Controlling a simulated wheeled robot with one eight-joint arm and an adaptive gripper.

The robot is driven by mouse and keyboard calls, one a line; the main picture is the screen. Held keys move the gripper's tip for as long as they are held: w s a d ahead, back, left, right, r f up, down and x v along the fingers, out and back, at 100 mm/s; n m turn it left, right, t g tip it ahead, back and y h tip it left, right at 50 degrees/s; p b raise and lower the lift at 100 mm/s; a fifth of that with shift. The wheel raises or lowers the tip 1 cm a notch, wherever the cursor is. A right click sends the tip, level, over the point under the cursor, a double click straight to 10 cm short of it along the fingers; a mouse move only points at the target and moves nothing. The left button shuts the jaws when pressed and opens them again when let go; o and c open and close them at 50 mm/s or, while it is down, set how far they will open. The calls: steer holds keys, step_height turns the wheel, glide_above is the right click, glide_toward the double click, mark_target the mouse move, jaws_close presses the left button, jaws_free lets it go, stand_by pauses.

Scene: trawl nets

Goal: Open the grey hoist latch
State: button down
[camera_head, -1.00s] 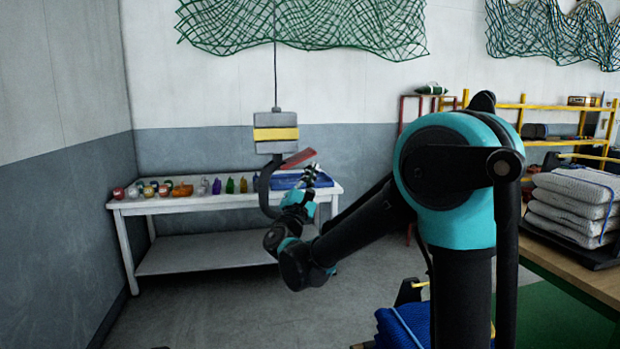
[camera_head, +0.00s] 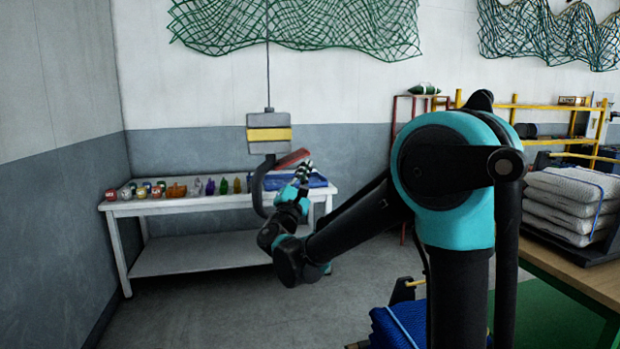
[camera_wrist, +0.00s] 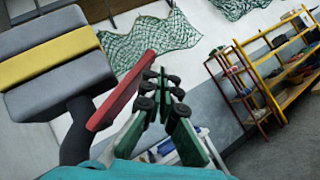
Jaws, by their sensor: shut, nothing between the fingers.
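The grey hoist block (camera_head: 268,146) with a yellow band hangs from a cable, and its dark hook (camera_head: 257,188) curves below it. The red latch bar (camera_head: 291,159) slants up to the right from the hook's throat. My gripper (camera_head: 306,167) is just below the latch's outer end. In the wrist view the hoist block (camera_wrist: 55,80) fills the left, and the red latch (camera_wrist: 122,92) runs up beside the left finger of my gripper (camera_wrist: 162,82). The fingers are shut and empty. Whether a finger touches the latch I cannot tell. Part of the hook is hidden by my arm.
A white table (camera_head: 200,203) with several small coloured items and a blue tray (camera_head: 295,181) stands behind the hoist. Green nets (camera_head: 300,25) hang on the wall. A bench with stacked sacks (camera_head: 575,200) is at the right. Floor is clear at the left front.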

steer(key=s+d+f, duration=0.5)
steer(key=d+f, duration=0.1)
steer(key=f, duration=0.4)
steer(key=shift+s+d, duration=0.15)
steer(key=shift+s, duration=0.15)
steer(key=shift+d, duration=0.1)
